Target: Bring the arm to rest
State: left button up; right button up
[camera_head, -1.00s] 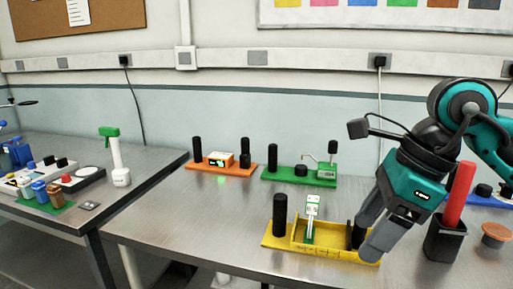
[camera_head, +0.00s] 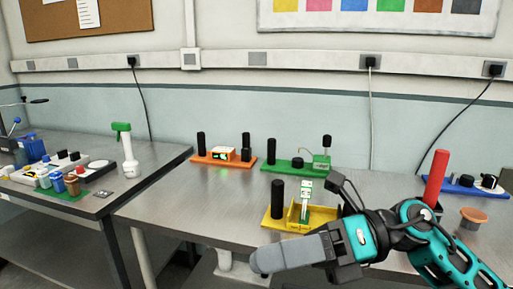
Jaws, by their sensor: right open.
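My right arm comes in from the lower right, teal and dark grey. My right gripper (camera_head: 264,260) is open and empty, low in front of the table's front edge, its grey fingers pointing left. They overlap each other in this view, so the gap hardly shows. The yellow module (camera_head: 270,221) stands behind the gripper on the table, with a black post and an upright white-and-green piece (camera_head: 305,200) in it. My forearm and wrist hide part of its right end. My left gripper is not in view.
An orange module (camera_head: 203,158) and a green module (camera_head: 283,167) stand farther back. To the right are a red stick (camera_head: 436,178) in a dark cup, a brown round thing (camera_head: 473,217) and a blue module (camera_head: 463,187). A left table (camera_head: 120,203) holds a spray bottle (camera_head: 126,150).

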jog(key=w+d+f+m+t+h, duration=0.35)
jog(key=f+m+t, duration=0.25)
jog(key=m+t, duration=0.75)
jog(key=w+d+f+m+t+h, duration=0.2)
jog(key=w+d+f+m+t, duration=0.45)
jog(key=m, duration=1.25)
jog(key=s+d+f+m+g+h, duration=0.2)
jog(key=s+f+m+h, duration=0.2)
jog(key=f, duration=0.8)
jog(key=s+d+f+m+g+h, duration=0.3)
jog(key=s+f+m+h, duration=0.2)
jog(key=s+f+m, duration=0.3)
jog(key=s+f, duration=0.3)
jog(key=f, duration=0.1)
jog(key=shift+d+f+g+p, duration=0.15)
jog(key=shift+f+g+p, duration=0.15)
jog(key=shift+p, duration=0.1)
jog(key=shift+h, duration=0.25)
